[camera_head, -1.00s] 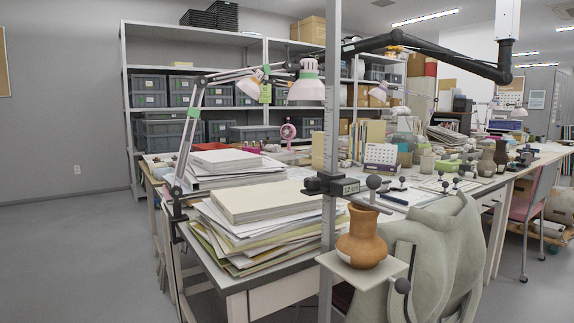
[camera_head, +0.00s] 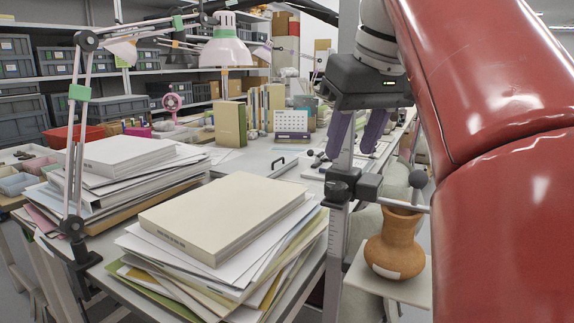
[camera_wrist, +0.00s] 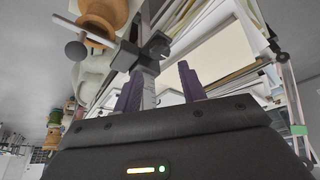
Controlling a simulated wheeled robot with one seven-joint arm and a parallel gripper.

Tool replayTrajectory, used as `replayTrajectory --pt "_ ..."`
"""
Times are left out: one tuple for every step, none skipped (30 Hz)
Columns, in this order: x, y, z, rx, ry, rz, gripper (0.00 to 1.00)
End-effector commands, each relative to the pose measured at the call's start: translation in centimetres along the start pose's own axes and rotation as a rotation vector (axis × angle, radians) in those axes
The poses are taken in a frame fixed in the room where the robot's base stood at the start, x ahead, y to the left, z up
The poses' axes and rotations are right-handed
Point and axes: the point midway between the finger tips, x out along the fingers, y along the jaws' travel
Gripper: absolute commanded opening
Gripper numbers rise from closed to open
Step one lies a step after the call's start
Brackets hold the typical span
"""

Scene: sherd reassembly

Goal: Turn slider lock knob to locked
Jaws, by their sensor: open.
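A dark slider clamp (camera_head: 352,187) sits on the upright metal post (camera_head: 335,260). A rod runs right from it, and a grey ball (camera_head: 418,179) shows near the rod's far part. I cannot tell for certain which part is the lock knob or how it is turned. My gripper (camera_head: 356,135) is open and empty, its purple fingers pointing down above the clamp and apart from it. In the wrist view the clamp (camera_wrist: 155,46) lies beyond the fingertips of my gripper (camera_wrist: 159,78). The post shows between the fingers there, and the ball (camera_wrist: 75,50) is to the left.
A brown clay pot (camera_head: 396,243) stands on a small pale platform (camera_head: 365,278) right of the post. Paper stacks (camera_head: 225,220) fill the table left of it. A desk lamp (camera_head: 225,48) stands behind. My red arm covers the right side.

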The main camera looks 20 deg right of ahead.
Motion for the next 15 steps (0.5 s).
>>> replayTrajectory --pt "0.1 0.1 0.0 0.000 -0.002 0.000 0.41" --pt "0.4 0.1 0.1 -0.001 -0.003 0.000 0.41" --pt "0.8 0.1 0.1 -0.001 -0.003 0.000 0.41" --pt "1.2 0.1 0.1 -0.001 -0.003 0.000 0.41" --pt "1.7 0.1 0.2 -0.001 -0.004 -0.001 0.41" --pt "2.4 0.1 0.2 -0.001 -0.003 0.000 0.41" --pt "3.0 0.1 0.2 -0.001 -0.004 -0.001 0.41" --pt "3.5 0.0 0.2 -0.001 -0.004 -0.001 0.41" --pt "4.1 0.0 0.2 -0.001 -0.003 -0.001 0.41" --pt "4.6 0.0 0.2 -0.001 -0.004 -0.001 0.41" --pt "5.1 0.0 0.2 -0.001 -0.003 -0.001 0.41" --pt "5.6 0.1 0.2 -0.001 -0.003 -0.001 0.41" --pt "6.0 0.1 0.1 -0.001 -0.003 -0.001 0.41" --pt "6.3 0.1 0.1 -0.001 -0.003 0.000 0.41" --pt "6.7 0.1 0.1 -0.001 -0.002 0.000 0.41"
